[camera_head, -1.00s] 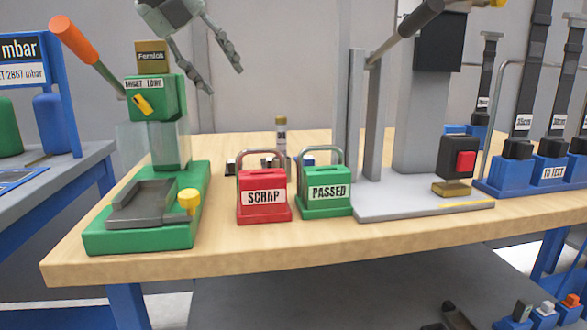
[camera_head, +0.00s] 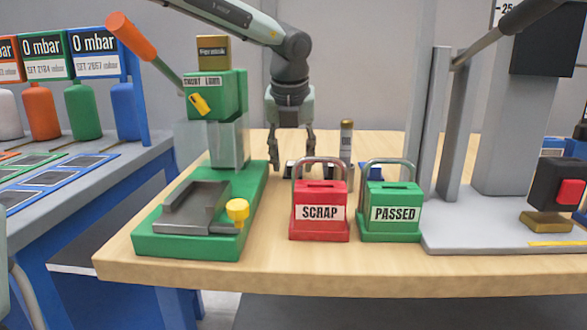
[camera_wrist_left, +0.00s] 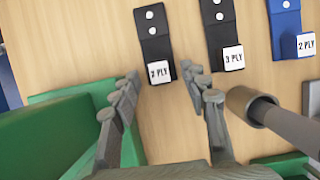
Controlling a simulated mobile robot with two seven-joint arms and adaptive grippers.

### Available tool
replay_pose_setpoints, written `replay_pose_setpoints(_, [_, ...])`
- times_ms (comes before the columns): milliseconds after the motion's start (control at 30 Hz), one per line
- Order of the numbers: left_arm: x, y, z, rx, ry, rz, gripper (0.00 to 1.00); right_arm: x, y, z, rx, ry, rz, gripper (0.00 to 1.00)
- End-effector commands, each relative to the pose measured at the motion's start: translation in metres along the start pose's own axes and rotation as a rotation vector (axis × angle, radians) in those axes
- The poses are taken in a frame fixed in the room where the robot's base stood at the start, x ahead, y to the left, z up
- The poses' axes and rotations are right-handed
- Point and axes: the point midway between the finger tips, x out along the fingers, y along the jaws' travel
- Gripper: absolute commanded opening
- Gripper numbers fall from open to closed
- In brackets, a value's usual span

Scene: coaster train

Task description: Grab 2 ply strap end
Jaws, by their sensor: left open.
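My left gripper (camera_head: 292,165) is open and empty, pointing down behind the red SCRAP box. In the left wrist view, its fingertips (camera_wrist_left: 160,78) lie either side of the label end of a black strap end (camera_wrist_left: 153,32). That label ends in PLY; its number is hard to read. A second black strap end (camera_wrist_left: 222,25), labelled 3 PLY, lies to the right. A blue strap end (camera_wrist_left: 286,25) with a 2 PLY label is further right, apart from the fingers. In the head view the strap ends are mostly hidden behind the boxes. My right gripper is not in view.
The red SCRAP box (camera_head: 320,222) and green PASSED box (camera_head: 390,223) stand in front of the gripper. A green machine (camera_head: 186,245) is at left, a grey press (camera_head: 480,232) at right. A round grey post (camera_wrist_left: 285,122) stands close by the right finger.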

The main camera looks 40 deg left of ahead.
Motion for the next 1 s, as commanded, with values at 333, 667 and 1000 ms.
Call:
replay_pose_setpoints(333, [0.0064, -0.0002, 0.0002, -0.001, -0.001, -0.002, 0.4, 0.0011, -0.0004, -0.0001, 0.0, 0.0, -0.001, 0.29])
replay_pose_setpoints(667, [0.0061, -0.0002, 0.0003, -0.001, -0.001, -0.002, 0.0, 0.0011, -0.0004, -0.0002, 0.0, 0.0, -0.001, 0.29])
replay_pose_setpoints(1000, [0.0024, -0.0004, 0.0023, -0.001, -0.003, -0.002, 0.0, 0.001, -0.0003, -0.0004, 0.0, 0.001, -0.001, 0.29])
